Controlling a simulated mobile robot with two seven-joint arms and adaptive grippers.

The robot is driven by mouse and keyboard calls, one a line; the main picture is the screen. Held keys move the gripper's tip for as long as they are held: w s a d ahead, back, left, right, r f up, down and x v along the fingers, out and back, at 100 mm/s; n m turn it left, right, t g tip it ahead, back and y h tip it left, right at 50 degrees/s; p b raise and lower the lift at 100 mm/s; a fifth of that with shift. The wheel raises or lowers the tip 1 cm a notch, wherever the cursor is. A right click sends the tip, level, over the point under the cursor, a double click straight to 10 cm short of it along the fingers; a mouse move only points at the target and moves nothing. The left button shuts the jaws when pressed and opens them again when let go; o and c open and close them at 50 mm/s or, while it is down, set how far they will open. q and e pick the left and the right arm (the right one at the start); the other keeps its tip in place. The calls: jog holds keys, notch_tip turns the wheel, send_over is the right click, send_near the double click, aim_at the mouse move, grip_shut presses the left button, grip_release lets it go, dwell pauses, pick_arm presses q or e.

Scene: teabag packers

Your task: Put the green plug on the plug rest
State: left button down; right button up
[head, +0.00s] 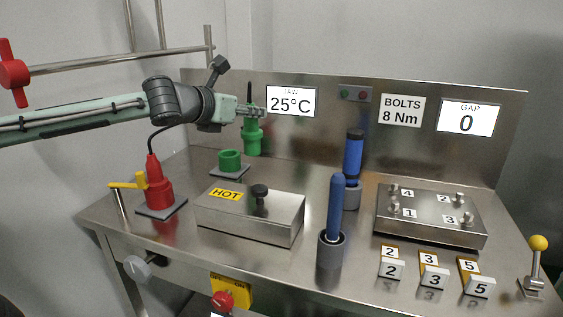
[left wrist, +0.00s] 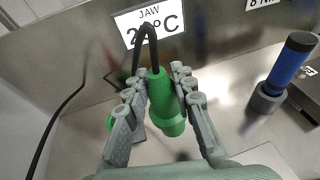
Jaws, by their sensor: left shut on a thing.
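The green plug (head: 252,138) is upright in my left gripper (head: 250,112), near the back panel. In the head view it shows behind and to the right of a short green round holder (head: 231,160) on a grey plate. That holder is probably the plug rest. The left wrist view shows the green plug (left wrist: 164,100) between the two fingers of my left gripper (left wrist: 160,88), with a black cable looping from its top. The plug is apart from the holder. My right gripper is not in view.
A red plug (head: 157,185) stands on a grey plate at left, by a yellow-handled lever (head: 128,182). A steel box marked HOT (head: 250,215) is in front of the holder. Blue-handled tools (head: 353,155) stand to the right. The JAW display (head: 290,101) is close behind the gripper.

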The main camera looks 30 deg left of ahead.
pick_arm(q)
jog(key=w+d+f+b, duration=0.1)
jog(key=w+d+f, duration=0.2)
jog(key=w+f, duration=0.6)
jog(key=shift+w+d+f, duration=0.3)
jog(key=shift+d+f, duration=0.1)
jog(key=shift+f, duration=0.2)
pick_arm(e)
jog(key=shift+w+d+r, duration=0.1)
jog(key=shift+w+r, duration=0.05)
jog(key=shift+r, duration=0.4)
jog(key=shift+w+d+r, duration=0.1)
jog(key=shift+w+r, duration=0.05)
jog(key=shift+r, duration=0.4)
pick_arm(q)
jog(key=c, duration=1.7)
grip_release()
jog(key=shift+f, duration=0.2)
jog(key=o, duration=0.4)
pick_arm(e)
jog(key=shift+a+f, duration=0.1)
